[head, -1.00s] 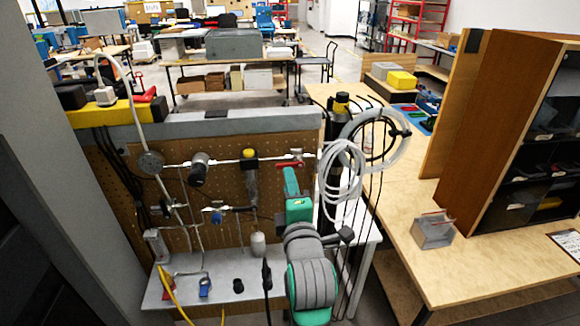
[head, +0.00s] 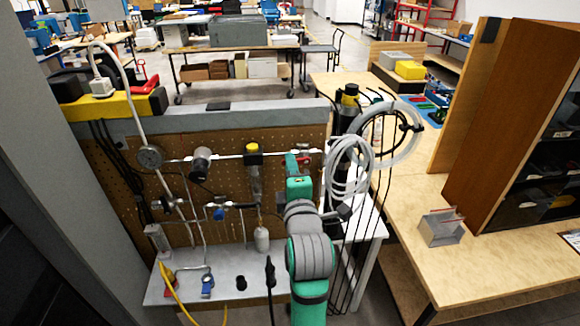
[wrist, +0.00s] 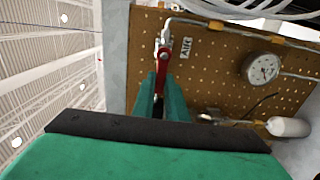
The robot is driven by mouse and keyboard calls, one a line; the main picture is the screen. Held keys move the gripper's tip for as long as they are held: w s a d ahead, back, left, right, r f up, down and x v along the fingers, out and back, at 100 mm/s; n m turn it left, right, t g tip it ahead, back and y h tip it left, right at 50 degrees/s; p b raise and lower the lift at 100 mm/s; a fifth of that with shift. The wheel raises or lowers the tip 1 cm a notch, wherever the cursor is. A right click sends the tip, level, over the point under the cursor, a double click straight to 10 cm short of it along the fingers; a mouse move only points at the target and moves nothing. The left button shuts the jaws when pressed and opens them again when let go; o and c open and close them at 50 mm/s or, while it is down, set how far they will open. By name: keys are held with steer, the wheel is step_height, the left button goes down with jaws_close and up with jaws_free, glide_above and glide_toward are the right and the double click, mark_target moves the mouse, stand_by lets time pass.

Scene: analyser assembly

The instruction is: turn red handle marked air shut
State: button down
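The red handle (wrist: 163,63) sits on a valve in the metal pipe on the pegboard, beside a white label reading AIR (wrist: 187,47). In the head view the red handle (head: 304,160) is partly hidden by my gripper (head: 291,162). In the wrist view my green fingers (wrist: 160,80) stand apart with a dark gap between them. The near end of the handle reaches to or between the fingertips. I cannot tell whether they touch it.
A round gauge (wrist: 263,69) and pipes are fixed to the pegboard (head: 120,165). Coiled clear hoses (head: 350,165) hang just right of the gripper. A grey shelf (head: 225,277) juts out below. A wooden table (head: 450,255) stands to the right.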

steer(key=shift+d, duration=0.1)
steer(key=shift+d+m, duration=0.1)
steer(key=shift+m, duration=0.2)
steer(key=r+m, duration=0.1)
steer(key=m, duration=0.3)
steer(key=d+r+m, duration=0.1)
steer(key=m, duration=0.3)
steer(key=d+r+m, duration=0.1)
steer(key=m, duration=0.3)
steer(key=shift+w+d+r+m, duration=0.1)
steer(key=shift+w+r+m, duration=0.05)
steer(key=shift+r+m, duration=0.15)
steer(key=m, duration=0.1)
steer(key=d+m, duration=0.1)
steer(key=m, duration=0.2)
steer(key=shift+w+d+m, duration=0.1)
steer(key=shift+d+m, duration=0.2)
